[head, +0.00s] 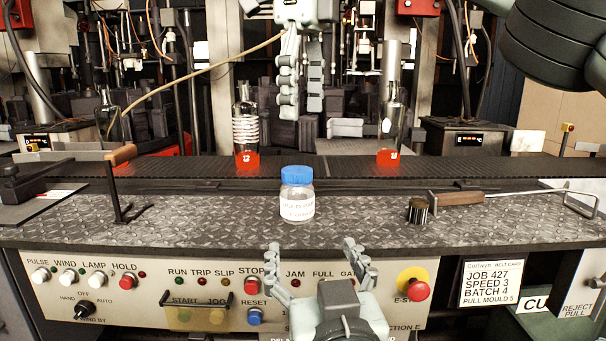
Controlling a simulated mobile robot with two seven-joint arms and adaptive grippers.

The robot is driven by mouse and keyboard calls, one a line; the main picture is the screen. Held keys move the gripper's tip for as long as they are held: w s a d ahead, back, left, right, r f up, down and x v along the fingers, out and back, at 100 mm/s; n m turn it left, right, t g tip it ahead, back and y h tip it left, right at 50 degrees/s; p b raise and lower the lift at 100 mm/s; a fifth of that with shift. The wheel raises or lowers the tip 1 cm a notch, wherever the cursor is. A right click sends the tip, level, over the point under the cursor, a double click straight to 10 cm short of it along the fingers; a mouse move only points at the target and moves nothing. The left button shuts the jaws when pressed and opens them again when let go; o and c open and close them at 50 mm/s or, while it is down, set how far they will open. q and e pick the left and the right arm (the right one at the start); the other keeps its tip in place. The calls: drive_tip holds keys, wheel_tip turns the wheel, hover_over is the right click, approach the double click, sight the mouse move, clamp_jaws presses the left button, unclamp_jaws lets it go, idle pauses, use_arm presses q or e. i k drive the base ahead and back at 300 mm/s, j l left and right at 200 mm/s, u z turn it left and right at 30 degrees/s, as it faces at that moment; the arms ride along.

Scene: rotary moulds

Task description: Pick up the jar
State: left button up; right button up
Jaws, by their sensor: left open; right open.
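The jar (297,197) is a small clear jar with a blue lid and a white label. It stands upright on the patterned metal shelf in the middle of the head view. My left gripper (312,250) is in front of and below the jar, fingers spread, empty and apart from it. My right gripper (301,108) hangs above and behind the jar with its fingers pointing down, open and empty. The jar is not touched by either gripper.
A conveyor belt (340,167) behind the shelf carries glass bottles with red bottoms (246,130) (391,125). A lever (123,190) stands left. A control panel (150,290) is below.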

sight(297, 201)
drive_tip(key=k+l, duration=0.1)
drive_tip(key=k, duration=0.5)
drive_tip(key=k+l, duration=0.15)
drive_tip(key=k, duration=0.45)
